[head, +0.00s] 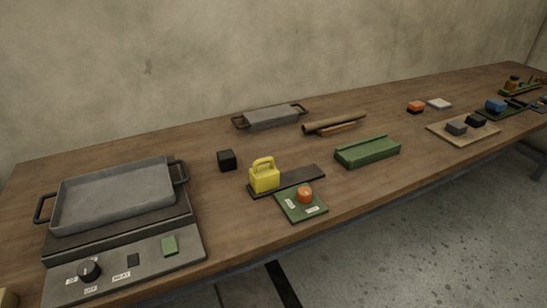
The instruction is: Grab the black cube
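A small black cube (227,160) sits on the brown wooden table (220,205), left of the middle of the head view. It stands alone, apart from the grey pan on its left and the yellow handled block in front of it on the right. Its front and top faces show unobstructed. Neither of my grippers shows in the head view.
A hotplate with a large grey pan (115,195) fills the table's left end. A yellow handled block (264,180) on a dark strip and an orange knob (305,194) on a green plate are nearby. A green tray (367,152) lies right. Bare table surrounds the cube.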

